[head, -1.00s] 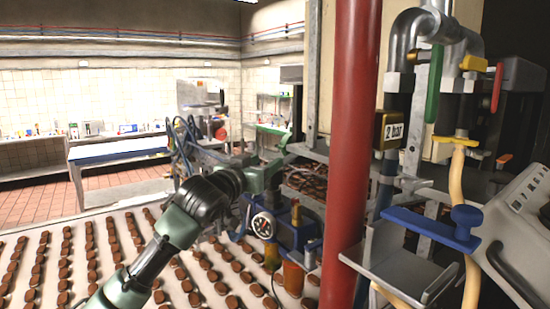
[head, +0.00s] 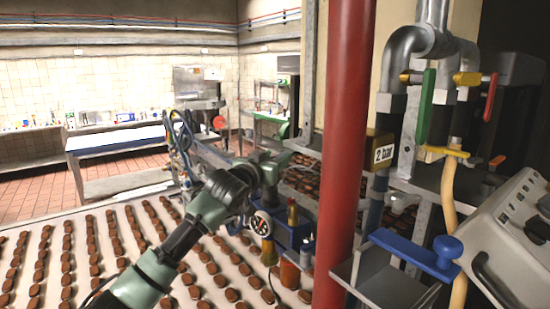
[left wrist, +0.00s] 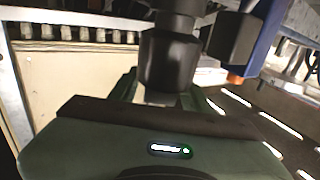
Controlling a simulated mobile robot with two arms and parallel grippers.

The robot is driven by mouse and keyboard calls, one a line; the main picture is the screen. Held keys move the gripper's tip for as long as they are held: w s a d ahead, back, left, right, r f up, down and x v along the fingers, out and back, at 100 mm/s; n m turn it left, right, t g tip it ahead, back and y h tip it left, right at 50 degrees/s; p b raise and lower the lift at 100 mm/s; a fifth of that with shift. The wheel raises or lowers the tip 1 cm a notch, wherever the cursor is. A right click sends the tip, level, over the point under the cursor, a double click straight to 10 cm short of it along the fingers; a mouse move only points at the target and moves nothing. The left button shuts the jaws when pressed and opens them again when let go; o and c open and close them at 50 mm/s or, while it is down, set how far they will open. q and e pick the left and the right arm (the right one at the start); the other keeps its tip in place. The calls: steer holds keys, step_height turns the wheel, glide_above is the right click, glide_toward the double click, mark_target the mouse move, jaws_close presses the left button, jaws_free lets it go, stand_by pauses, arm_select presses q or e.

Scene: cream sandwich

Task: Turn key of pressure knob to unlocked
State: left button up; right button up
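My left gripper (head: 270,167) is above a blue pressure unit (head: 292,236) with a round white gauge (head: 261,223) and orange-brown bowls below, left of the red pipe. My arm covers part of the unit. In the left wrist view a black cylindrical knob-like part (left wrist: 170,58) stands directly in front of my gripper, with a pale bit at its lower end. A black block (left wrist: 232,38) is beside it. I cannot make out the key or its position. Whether the fingers are apart or closed is unclear. My right gripper is not in view.
A thick red pipe (head: 343,130) stands just right of the unit. A "2 bar" sign (head: 382,154), valves with green and red handles, and a blue-handled part (head: 420,255) are further right. A conveyor (head: 50,222) with rows of brown biscuits runs below my arm.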

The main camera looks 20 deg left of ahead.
arm_select(q)
jaws_close()
steer(key=n+y+b, duration=0.2)
steer(key=y+b, duration=0.1)
steer(key=a+n+y+b, duration=0.1)
steer(key=n+y+b, duration=0.1)
steer(key=y+b, duration=0.1)
steer(key=shift+a+n+y, duration=0.1)
steer(key=shift+n+y, duration=0.2)
steer(key=shift+y, duration=0.3)
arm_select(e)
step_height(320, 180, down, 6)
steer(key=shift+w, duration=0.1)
arm_select(q)
steer(key=shift+o, duration=1.2)
jaws_free()
